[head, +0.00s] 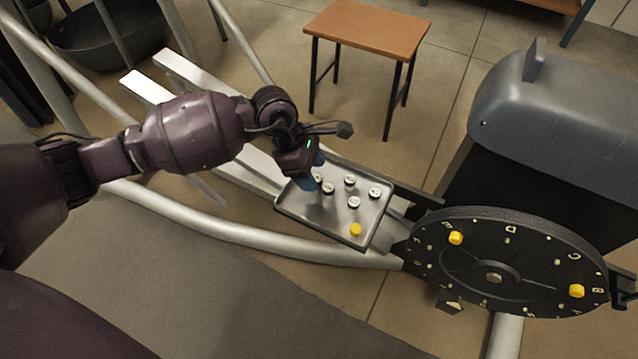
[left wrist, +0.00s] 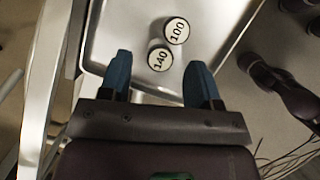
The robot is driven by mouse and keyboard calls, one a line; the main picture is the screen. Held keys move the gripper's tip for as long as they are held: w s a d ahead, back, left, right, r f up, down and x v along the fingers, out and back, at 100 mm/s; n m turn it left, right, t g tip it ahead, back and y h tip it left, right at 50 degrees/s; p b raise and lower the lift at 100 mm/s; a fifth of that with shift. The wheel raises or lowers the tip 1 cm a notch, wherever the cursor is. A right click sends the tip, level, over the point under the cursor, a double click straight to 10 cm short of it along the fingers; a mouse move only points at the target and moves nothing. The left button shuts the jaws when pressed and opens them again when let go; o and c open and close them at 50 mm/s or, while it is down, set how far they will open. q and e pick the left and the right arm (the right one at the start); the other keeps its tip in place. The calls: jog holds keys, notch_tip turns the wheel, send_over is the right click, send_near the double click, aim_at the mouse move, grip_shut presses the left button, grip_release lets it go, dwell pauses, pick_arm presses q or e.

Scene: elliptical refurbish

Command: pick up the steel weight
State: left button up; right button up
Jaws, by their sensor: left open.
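Several small steel weights with numbered pale tops stand in a shallow metal tray (head: 318,222) in the head view, one of them a steel weight (head: 354,202) near the tray's middle. A yellow-topped piece (head: 355,229) stands near the front corner. My left gripper (head: 313,172) is over the tray's left end, its blue fingers partly hiding a weight. In the left wrist view, the open fingers (left wrist: 159,78) point at a weight marked 140 (left wrist: 160,58), which sits between and just beyond them. A weight marked 100 (left wrist: 176,30) stands right beside it.
A black dial wheel (head: 490,255) with yellow pegs and letters stands right of the tray, in front of a grey machine housing (head: 560,100). Silver frame tubes (head: 240,236) run beside the tray. A wooden stool (head: 368,28) stands behind on the tiled floor.

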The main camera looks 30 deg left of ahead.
pick_arm(q)
jog(key=shift+d+f, duration=0.3)
jog(key=shift+f, duration=0.25)
jog(key=shift+r, duration=0.1)
jog(key=shift+c, duration=0.5)
grip_shut()
